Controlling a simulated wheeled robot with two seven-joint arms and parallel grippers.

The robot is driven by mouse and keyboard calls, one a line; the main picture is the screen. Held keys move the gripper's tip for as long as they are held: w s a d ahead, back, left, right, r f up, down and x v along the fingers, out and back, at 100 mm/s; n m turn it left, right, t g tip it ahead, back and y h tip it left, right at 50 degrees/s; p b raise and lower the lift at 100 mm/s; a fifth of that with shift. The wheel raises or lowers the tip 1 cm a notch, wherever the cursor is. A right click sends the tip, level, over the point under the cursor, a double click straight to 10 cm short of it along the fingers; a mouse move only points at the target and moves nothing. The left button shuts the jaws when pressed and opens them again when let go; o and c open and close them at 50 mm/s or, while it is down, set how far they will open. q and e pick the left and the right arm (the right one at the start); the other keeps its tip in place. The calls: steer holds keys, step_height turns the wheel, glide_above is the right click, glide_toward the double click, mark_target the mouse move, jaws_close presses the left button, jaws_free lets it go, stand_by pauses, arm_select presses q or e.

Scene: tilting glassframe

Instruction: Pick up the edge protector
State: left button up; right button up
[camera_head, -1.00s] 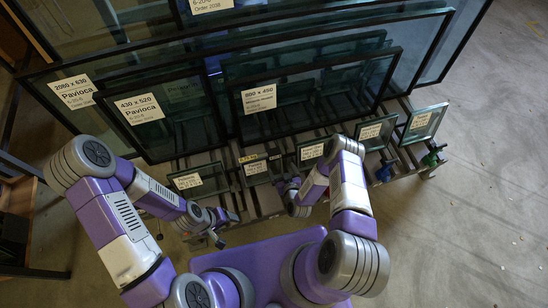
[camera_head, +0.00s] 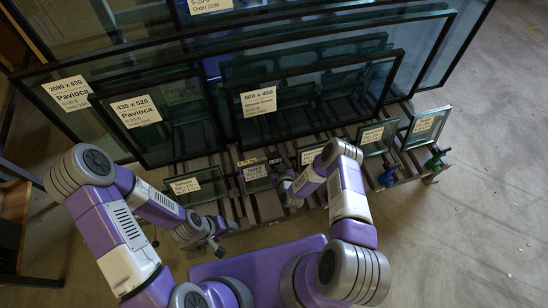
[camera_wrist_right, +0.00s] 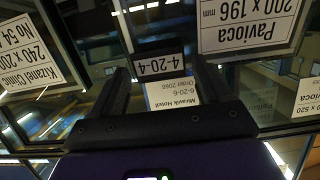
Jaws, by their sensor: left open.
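I cannot single out the edge protector with certainty. A small dark block (camera_wrist_right: 157,66) with upside-down text "4-20-4" shows between and beyond the fingers of my right gripper (camera_wrist_right: 158,80) in the right wrist view. That gripper's fingers are apart, and I cannot tell whether they touch the block. In the head view my right gripper (camera_head: 286,184) is small and dark at the front of the glass rack. My left gripper (camera_head: 218,238) is open and empty, low in front of the rack's left part.
Framed glass panes (camera_head: 310,95) stand tilted in rows on a slatted rack (camera_head: 268,205). Small labelled panes (camera_head: 197,185) line its front. A green part (camera_head: 436,161) and a blue part (camera_head: 387,177) sit at the rack's right end.

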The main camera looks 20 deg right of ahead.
steer(key=c, duration=0.7)
steer(key=shift+c, duration=0.3)
